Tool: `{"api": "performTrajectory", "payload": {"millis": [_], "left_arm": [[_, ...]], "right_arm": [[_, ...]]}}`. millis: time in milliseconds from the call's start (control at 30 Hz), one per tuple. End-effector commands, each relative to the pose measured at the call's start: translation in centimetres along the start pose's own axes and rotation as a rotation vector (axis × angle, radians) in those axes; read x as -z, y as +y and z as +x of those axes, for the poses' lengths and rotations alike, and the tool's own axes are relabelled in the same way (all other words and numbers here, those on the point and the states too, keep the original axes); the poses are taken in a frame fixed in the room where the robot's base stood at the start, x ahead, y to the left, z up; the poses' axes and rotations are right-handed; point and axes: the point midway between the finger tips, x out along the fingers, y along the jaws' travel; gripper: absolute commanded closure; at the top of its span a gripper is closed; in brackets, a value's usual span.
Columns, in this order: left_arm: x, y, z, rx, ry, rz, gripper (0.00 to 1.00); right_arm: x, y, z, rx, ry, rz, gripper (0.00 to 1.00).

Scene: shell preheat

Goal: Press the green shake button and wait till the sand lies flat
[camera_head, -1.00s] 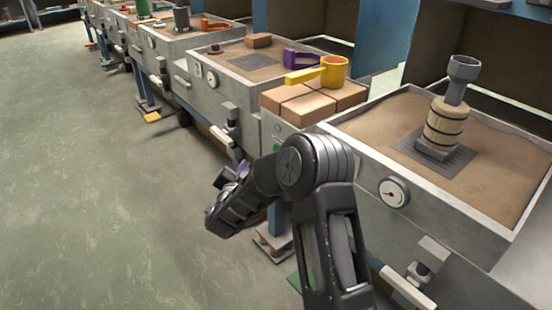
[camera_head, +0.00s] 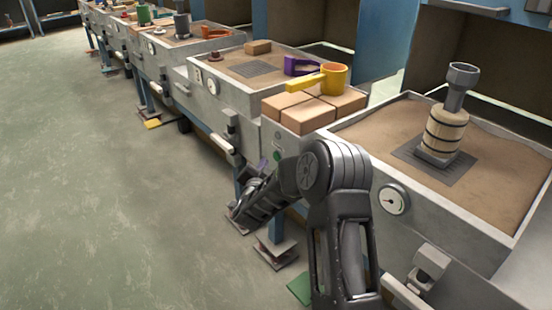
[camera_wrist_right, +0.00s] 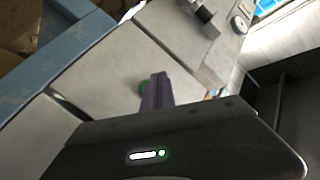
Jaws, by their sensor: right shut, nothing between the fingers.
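The green shake button (camera_head: 277,156) is a small round disc on the grey front panel below the bricks. In the right wrist view a green round part (camera_wrist_right: 144,88) shows partly behind my fingers. My right gripper (camera_wrist_right: 159,76) is shut and empty, its dark fingertips pointing at the grey panel beside that green part; I cannot tell whether they touch. In the head view the gripper is small and partly hidden by my arm. The sand (camera_head: 365,143) in the near box is brown, with an uneven edge along the back. My left gripper is out of view.
A wooden barrel-like piece with a grey cup on top (camera_head: 447,125) stands on a grate in the near sand box. A dial (camera_head: 393,199) is on its front. Bricks (camera_head: 305,115) carry a yellow-orange pan (camera_head: 334,77). More sand boxes stretch away; the floor at left is clear.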

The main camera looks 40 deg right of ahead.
Motion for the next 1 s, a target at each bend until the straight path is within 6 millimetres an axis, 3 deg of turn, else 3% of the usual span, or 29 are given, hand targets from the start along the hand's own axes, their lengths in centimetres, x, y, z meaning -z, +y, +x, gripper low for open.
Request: {"api": "performTrajectory", "payload": {"millis": [233, 1000], "left_arm": [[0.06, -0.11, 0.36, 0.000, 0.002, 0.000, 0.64], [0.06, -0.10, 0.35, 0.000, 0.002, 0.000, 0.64]], "right_arm": [[0.62, 0.76, 0.89, -0.001, 0.000, -0.001, 1.00], [0.64, 0.73, 0.90, -0.001, -0.001, -0.001, 1.00]]}}
